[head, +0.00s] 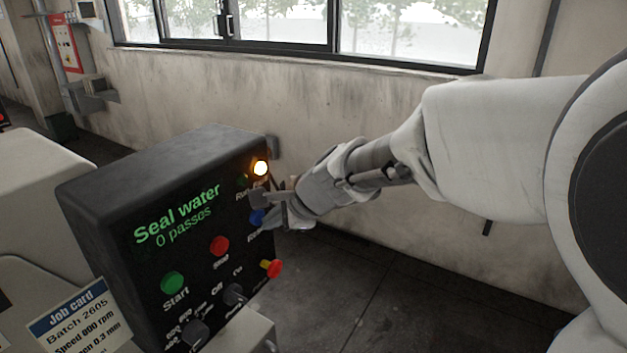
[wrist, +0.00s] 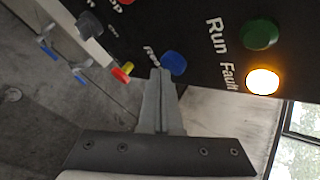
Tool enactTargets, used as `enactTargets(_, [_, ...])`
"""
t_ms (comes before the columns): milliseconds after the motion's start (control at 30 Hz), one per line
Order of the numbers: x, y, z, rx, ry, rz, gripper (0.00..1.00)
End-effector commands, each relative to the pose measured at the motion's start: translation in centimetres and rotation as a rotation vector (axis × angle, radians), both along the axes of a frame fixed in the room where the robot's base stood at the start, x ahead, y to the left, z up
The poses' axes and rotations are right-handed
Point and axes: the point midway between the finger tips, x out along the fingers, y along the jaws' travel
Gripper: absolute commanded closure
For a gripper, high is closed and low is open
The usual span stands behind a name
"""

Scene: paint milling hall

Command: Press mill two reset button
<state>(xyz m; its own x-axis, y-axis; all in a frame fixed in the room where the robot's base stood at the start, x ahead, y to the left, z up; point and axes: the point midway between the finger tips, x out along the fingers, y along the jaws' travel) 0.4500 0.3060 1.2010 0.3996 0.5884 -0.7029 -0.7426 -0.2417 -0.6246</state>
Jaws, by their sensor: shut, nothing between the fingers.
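A black control panel (head: 100,195) shows green text "Seal water, 0 passes". Its blue button (head: 257,217) is near the right edge, with a partly hidden label starting "Re" in the wrist view. My gripper (head: 264,198) is shut and empty at the panel's right side, partly covering that button and label. In the wrist view, the closed fingertips (wrist: 160,73) overlap the edge of the blue button (wrist: 174,63); I cannot tell whether they touch it. No mill number is readable.
An amber lamp (head: 260,168), labelled Fault, is lit above; the green Run lamp (wrist: 259,34) looks dark. A green Start button (head: 173,283), red button (head: 219,246), red-and-yellow knob (head: 271,268) and dark selector knobs (head: 235,294) share the panel. A job card (head: 80,318) stands lower left.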

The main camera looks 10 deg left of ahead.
Motion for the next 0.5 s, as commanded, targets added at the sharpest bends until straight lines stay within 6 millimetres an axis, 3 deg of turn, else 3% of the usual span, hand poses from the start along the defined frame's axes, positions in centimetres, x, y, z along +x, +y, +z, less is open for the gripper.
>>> enactTargets(500, [0.24, 0.56, 0.04, 0.000, 0.000, 0.000, 1.00])
